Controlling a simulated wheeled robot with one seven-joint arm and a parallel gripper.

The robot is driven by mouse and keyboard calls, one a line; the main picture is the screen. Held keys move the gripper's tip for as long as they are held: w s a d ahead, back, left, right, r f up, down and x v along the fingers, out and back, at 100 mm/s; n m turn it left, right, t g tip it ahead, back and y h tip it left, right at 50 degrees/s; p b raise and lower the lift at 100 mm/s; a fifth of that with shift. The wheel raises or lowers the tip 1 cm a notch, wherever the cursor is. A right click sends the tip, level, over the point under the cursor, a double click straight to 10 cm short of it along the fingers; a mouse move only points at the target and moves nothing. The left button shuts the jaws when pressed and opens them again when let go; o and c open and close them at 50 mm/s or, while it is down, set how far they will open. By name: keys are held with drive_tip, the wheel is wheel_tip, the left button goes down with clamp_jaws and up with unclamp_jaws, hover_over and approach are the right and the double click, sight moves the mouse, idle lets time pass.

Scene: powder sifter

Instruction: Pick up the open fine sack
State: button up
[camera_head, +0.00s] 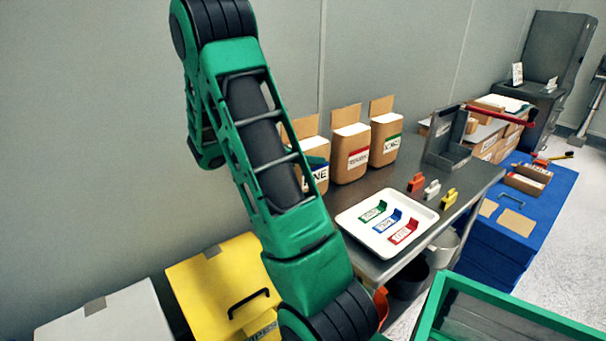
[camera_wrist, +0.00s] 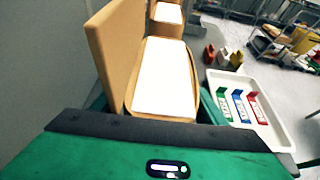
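The open fine sack (camera_head: 320,182) is a brown sack with a white top, a raised flap and a blue label reading "INE". It stands upright at the left end of the table, partly hidden by my arm. In the wrist view the sack (camera_wrist: 165,80) is close ahead, its white top facing up and its flap on the left. My gripper (camera_wrist: 153,108) is at the sack, with a green finger on each side of it. The fingers are apart; I cannot tell whether they press on the sack. In the head view a green finger shows at the label.
A red-labelled sack (camera_head: 351,155) and a green-labelled sack (camera_head: 385,140) stand to the right. A white tray (camera_head: 350,222) with green, blue and red scoops lies in front. Small orange, white and yellow pieces stand near a grey metal holder (camera_head: 437,145). Yellow (camera_head: 215,275) and white boxes are lower left.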

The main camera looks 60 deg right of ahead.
sight(311, 142)
drive_tip(key=c, duration=0.7)
drive_tip(key=shift+c, duration=0.2)
drive_tip(key=shift+w+r, duration=0.1)
drive_tip(key=shift+d+r, duration=0.1)
drive_tip(key=shift+r, duration=0.45)
wheel_tip(311, 142, up, 3)
drive_tip(key=shift+r, duration=0.1)
drive_tip(key=s+a+r, duration=0.6)
drive_tip(key=s+a, duration=0.1)
drive_tip(key=a, duration=0.2)
drive_tip(key=shift+a+r, duration=0.2)
drive_tip(key=shift+r, duration=0.1)
drive_tip(key=shift+s, duration=0.1)
